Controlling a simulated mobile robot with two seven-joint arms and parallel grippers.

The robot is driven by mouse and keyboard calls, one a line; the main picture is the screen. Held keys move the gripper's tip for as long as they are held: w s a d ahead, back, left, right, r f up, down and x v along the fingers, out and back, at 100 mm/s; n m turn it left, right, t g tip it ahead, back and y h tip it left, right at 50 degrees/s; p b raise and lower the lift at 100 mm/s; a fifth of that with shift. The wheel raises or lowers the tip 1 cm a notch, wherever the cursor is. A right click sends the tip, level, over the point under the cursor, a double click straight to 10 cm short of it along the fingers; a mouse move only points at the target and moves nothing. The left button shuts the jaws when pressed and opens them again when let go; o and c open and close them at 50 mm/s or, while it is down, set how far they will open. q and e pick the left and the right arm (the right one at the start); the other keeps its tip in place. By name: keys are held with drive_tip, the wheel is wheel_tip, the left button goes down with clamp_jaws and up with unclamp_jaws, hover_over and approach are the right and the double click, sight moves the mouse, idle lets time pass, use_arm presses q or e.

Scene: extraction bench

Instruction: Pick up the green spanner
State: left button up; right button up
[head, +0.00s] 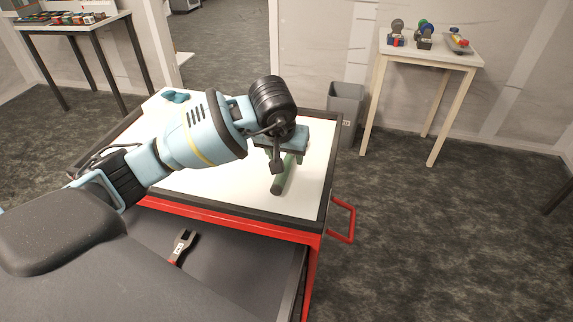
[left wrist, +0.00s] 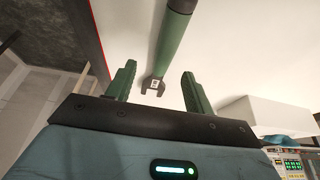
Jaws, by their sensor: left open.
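The green spanner (head: 284,178) lies on the white top of the red-framed cart. In the left wrist view its green handle (left wrist: 172,45) runs to the top edge, and its grey open-ended jaw with a small white tag lies toward my gripper. My left gripper (head: 284,157) is over the jaw end of the spanner. In the left wrist view my left gripper (left wrist: 158,70) is open, its green fingers on either side of the spanner's head, with clear gaps on both sides. I cannot tell the height between them. My right gripper is not in view.
The cart top (head: 225,190) has a dark rim and a red side handle (head: 343,220). Another spanner (head: 181,246), grey with red, lies on the dark surface below. A teal object (head: 174,96) is at the cart's back left. A grey bin (head: 346,105) and wooden table (head: 425,58) stand behind.

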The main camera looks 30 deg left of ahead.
sight(286, 162)
use_arm(q)
drive_tip(key=shift+w+a+x, duration=0.1)
drive_tip(key=shift+a+x, duration=0.05)
drive_tip(key=shift+x, duration=1.15)
drive_tip(key=shift+w+a+x, duration=0.1)
drive_tip(key=shift+a+x, duration=0.05)
drive_tip(key=shift+x, duration=1.2)
drive_tip(key=shift+r, duration=0.15)
clamp_jaws()
